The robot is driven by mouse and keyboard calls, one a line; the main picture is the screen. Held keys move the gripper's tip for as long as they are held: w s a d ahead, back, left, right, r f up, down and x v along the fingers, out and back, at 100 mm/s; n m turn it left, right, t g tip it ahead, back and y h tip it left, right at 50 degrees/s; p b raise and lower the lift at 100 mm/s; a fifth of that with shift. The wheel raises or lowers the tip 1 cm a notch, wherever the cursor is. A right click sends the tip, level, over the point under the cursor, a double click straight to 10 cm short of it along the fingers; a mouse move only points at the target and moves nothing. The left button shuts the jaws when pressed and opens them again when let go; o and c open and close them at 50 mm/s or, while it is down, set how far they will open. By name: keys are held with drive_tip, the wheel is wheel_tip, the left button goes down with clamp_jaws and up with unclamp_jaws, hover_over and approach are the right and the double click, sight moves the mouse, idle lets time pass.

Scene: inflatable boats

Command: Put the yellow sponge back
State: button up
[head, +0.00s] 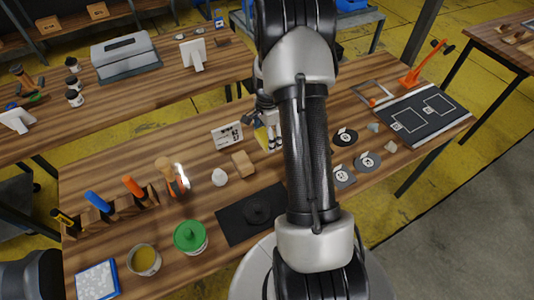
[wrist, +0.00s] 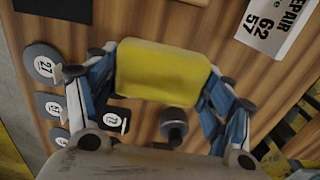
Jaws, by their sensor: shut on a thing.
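The yellow sponge (wrist: 163,75) is held between the two blue-padded fingers of my gripper (wrist: 160,82) in the wrist view. The gripper is shut on it from its left and right ends. In the head view my gripper (head: 268,128) is above the far middle part of the wooden workbench (head: 125,205), beside a standing white card (head: 227,135). My arm covers part of the bench there. Whether the sponge touches the bench is hard to tell.
A tan block (head: 243,163) and a white lump (head: 219,177) stand nearby. A black mat (head: 232,222) lies in front, with a green-lidded can (head: 190,237) to its left. Numbered discs (head: 345,137) lie right of my arm. A tool rack (head: 115,211) stands at left.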

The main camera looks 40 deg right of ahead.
sight(267, 156)
wheel_tip(267, 156, down, 9)
drive_tip(key=shift+r+b, duration=0.1)
drive_tip(key=shift+b, duration=0.85)
drive_tip(key=shift+f, duration=0.2)
drive_tip(key=o, duration=1.1)
